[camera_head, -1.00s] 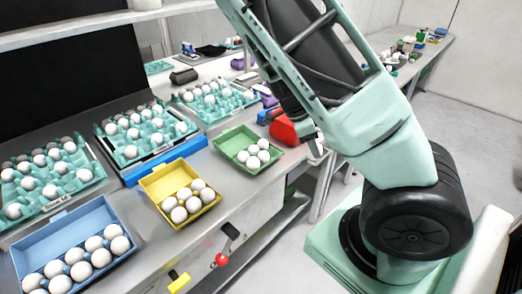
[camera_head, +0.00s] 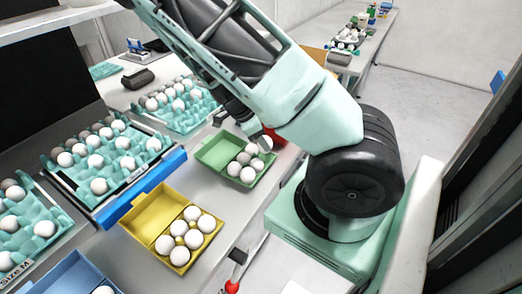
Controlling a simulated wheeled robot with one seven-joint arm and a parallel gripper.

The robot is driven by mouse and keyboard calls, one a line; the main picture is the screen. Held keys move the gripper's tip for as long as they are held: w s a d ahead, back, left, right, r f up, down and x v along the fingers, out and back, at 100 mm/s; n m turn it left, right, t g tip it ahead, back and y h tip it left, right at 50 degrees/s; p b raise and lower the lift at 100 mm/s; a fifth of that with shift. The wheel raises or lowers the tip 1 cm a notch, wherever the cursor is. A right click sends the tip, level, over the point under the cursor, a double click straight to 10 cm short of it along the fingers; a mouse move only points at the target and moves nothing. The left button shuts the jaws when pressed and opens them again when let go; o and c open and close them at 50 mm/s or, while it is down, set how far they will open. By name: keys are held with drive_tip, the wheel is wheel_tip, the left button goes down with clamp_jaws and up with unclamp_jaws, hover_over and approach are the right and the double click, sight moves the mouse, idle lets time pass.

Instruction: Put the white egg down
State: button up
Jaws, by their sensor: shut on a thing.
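My gripper (camera_head: 261,134) is at the back right of the open green carton (camera_head: 208,153), partly hidden by my arm. It is shut on a white egg (camera_head: 266,143), which shows just below the fingers at the carton's right side. Several white and greyish eggs (camera_head: 247,174) sit in the green carton. I cannot tell whether the held egg touches the carton or the eggs in it.
An open yellow carton (camera_head: 150,212) with several eggs stands to the left of the green one. A blue carton (camera_head: 62,278) is at lower left. A red thing (camera_head: 277,139) lies beside the gripper.

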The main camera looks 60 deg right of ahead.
sight(262, 150)
drive_tip(key=shift+f, duration=2.25)
drive_tip(key=shift+f, duration=0.2)
drive_tip(key=o, duration=0.6)
